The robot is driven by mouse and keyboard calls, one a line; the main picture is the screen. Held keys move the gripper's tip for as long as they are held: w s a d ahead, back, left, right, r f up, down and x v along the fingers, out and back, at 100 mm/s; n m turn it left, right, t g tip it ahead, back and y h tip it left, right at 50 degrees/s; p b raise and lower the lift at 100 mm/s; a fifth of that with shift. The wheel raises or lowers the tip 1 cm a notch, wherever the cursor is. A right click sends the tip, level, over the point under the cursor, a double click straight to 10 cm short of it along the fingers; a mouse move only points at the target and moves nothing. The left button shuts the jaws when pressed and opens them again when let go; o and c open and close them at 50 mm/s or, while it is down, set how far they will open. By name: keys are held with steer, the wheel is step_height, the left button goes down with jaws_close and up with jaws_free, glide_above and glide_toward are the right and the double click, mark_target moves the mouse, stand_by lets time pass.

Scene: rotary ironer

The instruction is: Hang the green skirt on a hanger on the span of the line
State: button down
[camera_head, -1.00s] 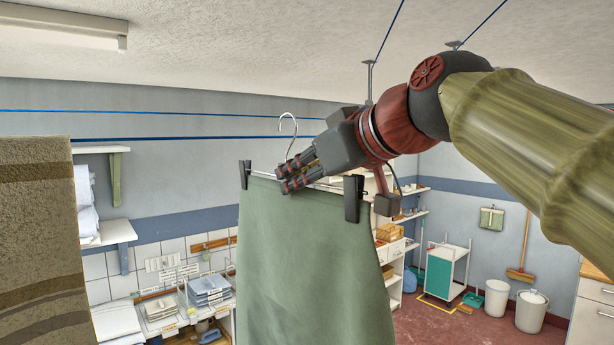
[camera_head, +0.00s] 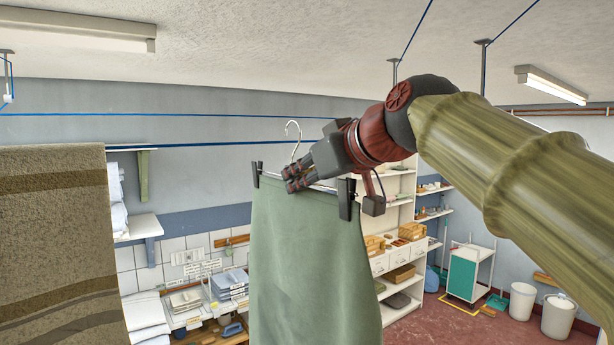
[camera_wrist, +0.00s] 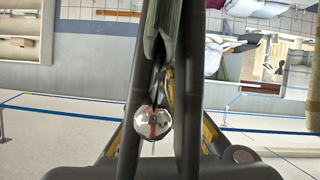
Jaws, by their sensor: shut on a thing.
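The green skirt (camera_head: 306,265) hangs by two black clips from a hanger with a metal hook (camera_head: 293,131). My gripper (camera_head: 290,180) is shut on the hanger's bar, between the clips and below the hook. In the wrist view, the hanger (camera_wrist: 153,122) and a strip of the skirt (camera_wrist: 163,30) show between the fingers. The blue line (camera_head: 220,145) crosses behind, at about the height of the hook's lower part in the picture. The hook looks apart from the line, though depth is hard to judge.
A brown striped towel (camera_head: 55,250) hangs at the left. A second blue line (camera_head: 60,114) runs above, and ceiling posts (camera_head: 484,65) carry more line. White shelves (camera_head: 400,215), a trolley (camera_head: 468,272) and bins (camera_head: 522,300) stand at the back right.

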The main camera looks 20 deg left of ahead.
steer(key=shift+w+a+f+b, duration=0.3)
steer(key=shift+f+b, duration=0.1)
steer(key=shift+f, duration=0.1)
steer(key=shift+w+a+f+b, duration=0.15)
steer(key=shift+a+f+b, duration=0.1)
steer(key=shift+f+b, duration=0.2)
steer(key=shift+f+b, duration=0.35)
steer(key=shift+f, duration=0.15)
steer(key=c, duration=1.9)
jaws_free()
steer(key=shift+o, duration=0.7)
steer(key=shift+f, duration=0.1)
